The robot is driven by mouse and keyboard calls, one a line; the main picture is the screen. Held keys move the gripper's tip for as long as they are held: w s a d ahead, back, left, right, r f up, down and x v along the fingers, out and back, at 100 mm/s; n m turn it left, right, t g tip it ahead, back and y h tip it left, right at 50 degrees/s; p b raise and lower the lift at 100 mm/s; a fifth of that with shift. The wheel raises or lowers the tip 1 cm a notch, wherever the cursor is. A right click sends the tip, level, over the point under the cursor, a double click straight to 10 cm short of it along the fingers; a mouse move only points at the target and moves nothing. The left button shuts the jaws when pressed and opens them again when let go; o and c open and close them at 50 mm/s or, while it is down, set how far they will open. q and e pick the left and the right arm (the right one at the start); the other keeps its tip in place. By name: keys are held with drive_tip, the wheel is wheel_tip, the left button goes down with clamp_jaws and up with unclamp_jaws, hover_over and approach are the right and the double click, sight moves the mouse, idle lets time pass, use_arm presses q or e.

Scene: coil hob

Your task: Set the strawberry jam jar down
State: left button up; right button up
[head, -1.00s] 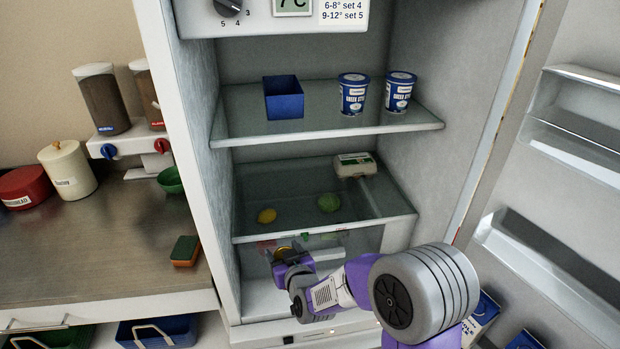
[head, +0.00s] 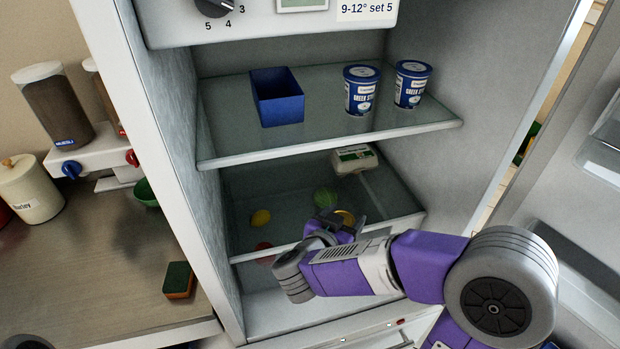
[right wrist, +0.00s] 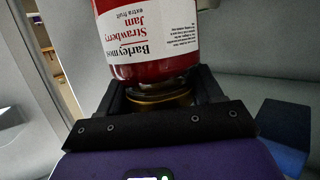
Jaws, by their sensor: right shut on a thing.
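The strawberry jam jar (right wrist: 150,38) fills the top of the right wrist view, with red contents and a white label. My right gripper (right wrist: 162,92) is shut on it around its gold-coloured lid end. In the head view my right gripper (head: 338,222) is in front of the fridge's lower glass shelf, and only a bit of the gold lid (head: 346,217) shows there. The rest of the jar is hidden behind the gripper in that view. My left gripper is not in view.
The upper glass shelf (head: 225,135) carries a blue box (head: 277,98) at left and two yogurt tubs (head: 361,90) at right, with free glass in front. The fridge door stands open at right.

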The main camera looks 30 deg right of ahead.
drive_tip(key=w+d+b, duration=0.1)
drive_tip(key=w+d, duration=0.1)
drive_tip(key=w, duration=0.7)
drive_tip(key=w+d+b, duration=0.2)
drive_tip(key=w+d, duration=0.1)
drive_tip(key=w, duration=0.6)
drive_tip(key=f+b, duration=0.1)
drive_tip(key=f, duration=0.1)
drive_tip(key=f+b, duration=0.1)
drive_tip(key=f, duration=0.1)
drive_tip(key=f+b, duration=0.1)
drive_tip(key=f, duration=0.2)
drive_tip(key=shift+w+a+b, duration=0.15)
drive_tip(key=shift+w+b, duration=0.15)
drive_tip(key=shift+w, duration=0.05)
drive_tip(key=shift+r, duration=0.1)
drive_tip(key=o, duration=1.7)
drive_tip(key=shift+f, duration=0.25)
